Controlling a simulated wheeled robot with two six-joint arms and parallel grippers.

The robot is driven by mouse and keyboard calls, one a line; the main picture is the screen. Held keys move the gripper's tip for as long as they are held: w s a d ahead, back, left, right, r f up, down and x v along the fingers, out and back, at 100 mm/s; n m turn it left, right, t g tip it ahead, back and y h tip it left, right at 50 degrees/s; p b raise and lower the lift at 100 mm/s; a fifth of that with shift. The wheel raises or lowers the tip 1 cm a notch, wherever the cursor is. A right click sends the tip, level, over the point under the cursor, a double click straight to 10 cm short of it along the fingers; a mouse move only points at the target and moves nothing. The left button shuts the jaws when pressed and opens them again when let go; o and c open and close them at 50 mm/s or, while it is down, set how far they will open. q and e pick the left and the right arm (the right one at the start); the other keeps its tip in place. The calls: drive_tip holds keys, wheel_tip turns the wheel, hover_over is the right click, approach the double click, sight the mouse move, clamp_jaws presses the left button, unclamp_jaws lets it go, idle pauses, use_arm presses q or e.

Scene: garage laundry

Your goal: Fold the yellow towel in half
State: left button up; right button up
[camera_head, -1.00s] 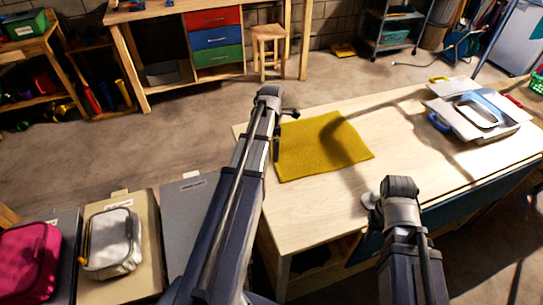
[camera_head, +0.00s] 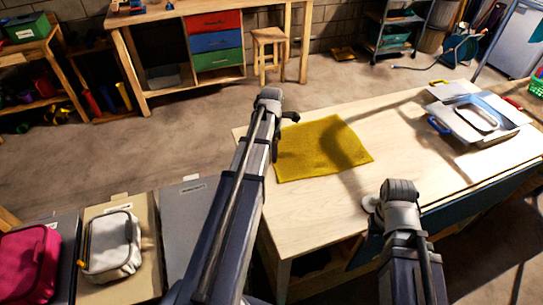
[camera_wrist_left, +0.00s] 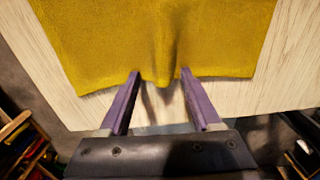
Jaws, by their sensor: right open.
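The yellow towel (camera_head: 318,150) lies spread on the light wooden table, with a shadow across its right part. In the left wrist view the towel (camera_wrist_left: 100,45) has a raised ridge at its near edge, between my fingertips. My left gripper (camera_head: 290,118) is at the towel's left edge. In the left wrist view my left gripper (camera_wrist_left: 158,76) is open, one finger on each side of the ridge. My right gripper (camera_head: 370,204) is over the table's front part, apart from the towel; its fingers are mostly hidden by the wrist.
The wooden table (camera_head: 310,215) is bare in front of the towel. A grey-white case (camera_head: 478,118) with a blue handle is at its right end, and a green basket (camera_head: 537,88) at the far right. A pink pouch (camera_head: 28,258) and a white pouch (camera_head: 112,247) lie at lower left.

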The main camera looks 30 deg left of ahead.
use_arm(q)
drive_tip(key=c, duration=0.8)
drive_tip(key=shift+r, duration=0.1)
clamp_jaws()
drive_tip(key=w+d+r+p, duration=1.1)
drive_tip(key=w+r+p, duration=0.1)
drive_tip(key=r+p, duration=0.2)
drive_tip(key=w+d+f+b, duration=0.3)
drive_tip(key=f+b, duration=0.1)
drive_tip(key=w+d+f+b, duration=0.3)
drive_tip(key=w+f, duration=0.1)
drive_tip(key=w+d+f+b, duration=0.3)
drive_tip(key=b, duration=0.1)
drive_tip(key=shift+w+d+f+b, duration=0.2)
drive_tip(key=shift+f+b, duration=0.1)
drive_tip(key=shift+f, duration=0.1)
drive_tip(key=shift+w+d+f+b, duration=0.4)
drive_tip(key=shift+d+f+b, duration=0.05)
drive_tip(key=shift+f+b, duration=0.05)
